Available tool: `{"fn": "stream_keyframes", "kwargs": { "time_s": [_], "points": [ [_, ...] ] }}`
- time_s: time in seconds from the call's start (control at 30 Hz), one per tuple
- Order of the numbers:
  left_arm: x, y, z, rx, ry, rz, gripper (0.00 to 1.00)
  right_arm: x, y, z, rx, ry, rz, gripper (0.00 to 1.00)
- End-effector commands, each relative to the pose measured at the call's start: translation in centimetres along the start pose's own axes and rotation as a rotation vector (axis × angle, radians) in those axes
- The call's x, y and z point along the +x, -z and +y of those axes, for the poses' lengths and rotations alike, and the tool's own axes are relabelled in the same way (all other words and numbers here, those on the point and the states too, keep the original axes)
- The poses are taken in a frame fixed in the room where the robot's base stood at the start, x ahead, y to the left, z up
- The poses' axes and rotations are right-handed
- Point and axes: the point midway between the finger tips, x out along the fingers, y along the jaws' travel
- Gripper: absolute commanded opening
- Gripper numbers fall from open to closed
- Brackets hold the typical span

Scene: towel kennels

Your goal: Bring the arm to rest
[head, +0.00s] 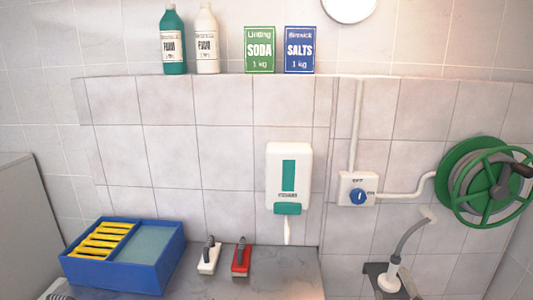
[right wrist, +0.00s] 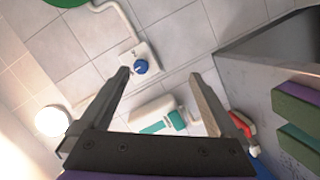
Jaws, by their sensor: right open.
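My right gripper (right wrist: 160,76) shows in the right wrist view with its two dark fingers spread apart. It is open, with nothing held between the fingers. Beyond the fingers are the tiled wall, a switch box with a blue knob (right wrist: 141,66) and a white and teal dispenser (right wrist: 155,117). I cannot clearly make out the right gripper in the head view. My left gripper is in neither view.
A blue tub (head: 118,278) with a yellow rack and two brushes, white (head: 209,259) and red (head: 241,261), stand on the grey counter (head: 290,272). The dispenser (head: 289,177), switch box (head: 347,189) and green hose reel (head: 485,182) are on the wall. Bottles and boxes line the ledge.

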Motion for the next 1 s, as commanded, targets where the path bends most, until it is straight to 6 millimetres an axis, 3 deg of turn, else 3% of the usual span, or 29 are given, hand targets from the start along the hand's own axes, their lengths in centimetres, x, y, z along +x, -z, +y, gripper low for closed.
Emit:
{"fn": "stream_keyframes", "kwargs": {
  "time_s": [0.17, 0.3, 0.43, 0.6, 1.0],
  "points": [
    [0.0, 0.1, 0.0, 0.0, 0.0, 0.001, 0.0, -6.5, -3.1, -7.6, 0.372, 0.233, -0.266, 0.96],
    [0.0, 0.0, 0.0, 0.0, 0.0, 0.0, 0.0, -13.0, -4.8, -14.4, 0.609, 0.434, -0.488, 0.96],
    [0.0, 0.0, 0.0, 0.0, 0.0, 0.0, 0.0, -17.6, -5.3, -18.4, 0.729, 0.567, -0.634, 0.96],
    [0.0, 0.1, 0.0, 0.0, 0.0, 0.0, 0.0, -20.3, -5.5, -20.4, 0.785, 0.641, -0.719, 0.96],
    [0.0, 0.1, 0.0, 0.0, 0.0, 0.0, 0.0, -20.4, -5.5, -20.4, 0.786, 0.643, -0.721, 0.96]
  ]
}}
